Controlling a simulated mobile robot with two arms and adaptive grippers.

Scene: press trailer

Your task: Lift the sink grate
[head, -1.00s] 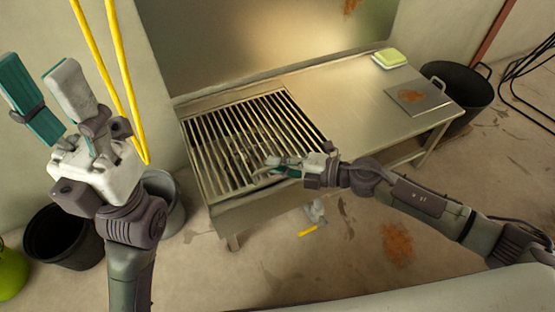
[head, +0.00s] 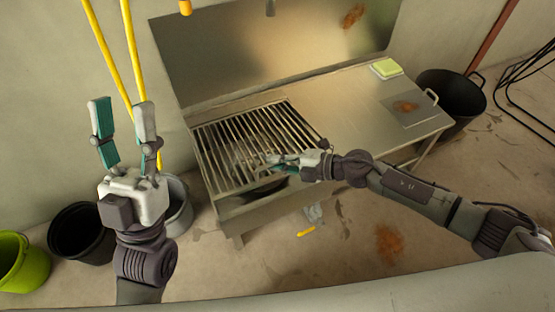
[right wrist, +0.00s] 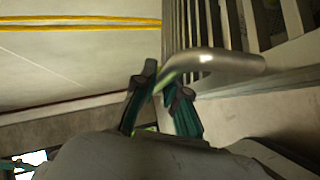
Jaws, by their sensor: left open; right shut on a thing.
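The sink grate (head: 232,137), a rack of metal bars, lies over the basin at the left of the steel sink unit (head: 330,100). My right gripper (head: 272,161) is at the grate's near side. In the right wrist view its fingers (right wrist: 163,98) are shut on a curved metal handle (right wrist: 222,62) of the grate. A dark gap shows under the grate's near edge, which looks slightly raised and tilted. My left gripper (head: 122,122) is open and empty, fingers up, left of the sink and apart from the grate.
A yellow-green sponge (head: 386,68) and a flat plate (head: 410,108) lie on the counter's right. A black pot (head: 452,100) stands right of the sink. Black (head: 80,235), grey (head: 178,208) and green (head: 22,265) buckets stand at the left. Yellow hoses (head: 112,50) hang behind my left gripper.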

